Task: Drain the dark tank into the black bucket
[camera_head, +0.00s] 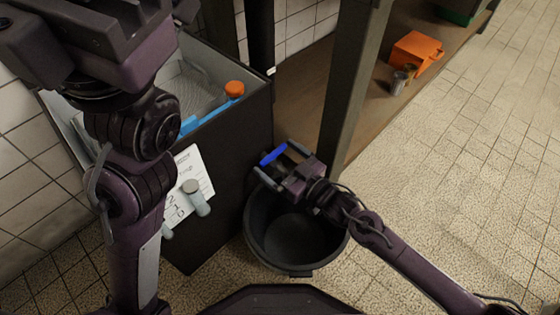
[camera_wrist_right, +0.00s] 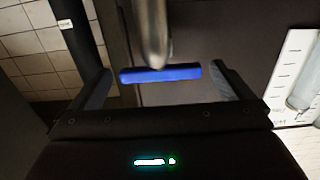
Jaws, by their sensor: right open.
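The dark tank (camera_head: 235,150) stands left of centre, open at the top. A blue valve handle (camera_head: 273,155) is at its right side, above the black bucket (camera_head: 290,245) on the floor. In the right wrist view, the handle (camera_wrist_right: 162,74) lies crosswise under a metal spout (camera_wrist_right: 152,30). My right gripper (camera_head: 277,160) is open, its fingers at either end of the handle, with visible gaps; the fingers (camera_wrist_right: 165,82) also show in the wrist view. It hides part of the bucket's rim. My left arm rises at the left; its finger state is unclear.
A paper sheet (camera_head: 190,187) is on the tank's front. A post (camera_head: 350,85) and wooden shelf stand behind the bucket, with an orange box (camera_head: 415,52) and small cans. The tiled floor at right is clear.

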